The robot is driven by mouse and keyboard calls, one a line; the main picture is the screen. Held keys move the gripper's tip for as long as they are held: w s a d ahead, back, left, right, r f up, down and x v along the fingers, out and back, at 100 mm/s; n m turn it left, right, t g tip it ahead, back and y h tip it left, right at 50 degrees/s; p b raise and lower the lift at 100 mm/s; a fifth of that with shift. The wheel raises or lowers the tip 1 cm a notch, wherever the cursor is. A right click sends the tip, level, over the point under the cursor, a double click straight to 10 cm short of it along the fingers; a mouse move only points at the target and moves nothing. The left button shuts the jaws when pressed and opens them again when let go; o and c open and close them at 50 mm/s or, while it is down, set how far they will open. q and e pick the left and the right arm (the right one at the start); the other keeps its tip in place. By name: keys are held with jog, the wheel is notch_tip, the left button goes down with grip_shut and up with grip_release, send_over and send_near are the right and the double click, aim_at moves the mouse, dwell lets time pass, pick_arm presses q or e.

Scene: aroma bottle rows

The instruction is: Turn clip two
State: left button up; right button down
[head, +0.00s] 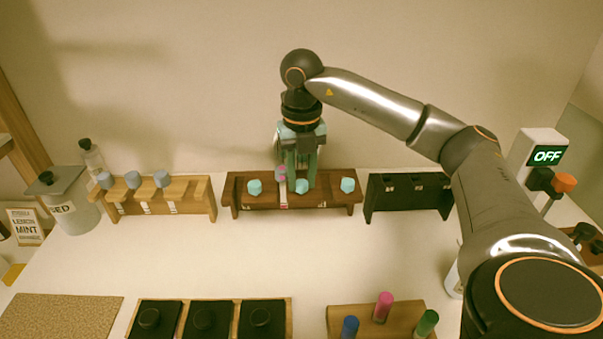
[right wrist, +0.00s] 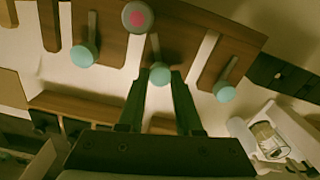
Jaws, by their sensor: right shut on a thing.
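The dark brown rack (head: 325,205) stands at the back middle of the table with three teal-knobbed clips. The left clip (head: 254,187) and right clip (head: 347,185) are free. The middle clip (right wrist: 159,75) sits between the fingertips of my right gripper (head: 300,184), which reaches down from above and is shut on its knob. The left clip (right wrist: 83,57) and right clip (right wrist: 224,92) also show in the right wrist view. A pink-topped bottle (head: 282,178) stands in the rack just left of the middle clip. My left gripper is not in view.
A light wooden rack (head: 190,190) with grey-blue knobs stands to the left, a black rack (head: 390,205) to the right. Black pads (head: 206,316) and a wooden holder (head: 392,325) with coloured-capped bottles lie in front. A box reading OFF (head: 545,150) stands far right. The middle tabletop is clear.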

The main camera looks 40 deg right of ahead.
aim_at(301, 182)
jog(key=n+p, duration=0.1)
jog(key=n, duration=0.5)
jog(key=shift+r, duration=0.1)
jog(key=n, duration=0.6)
jog(key=shift+n+p, duration=0.3)
jog(key=shift+p, duration=0.05)
jog(key=c, duration=0.6)
grip_release()
notch_tip(301, 182, up, 5)
jog(key=shift+w+r, duration=0.1)
jog(key=shift+r+p, duration=1.65)
jog(key=shift+r, duration=1.95)
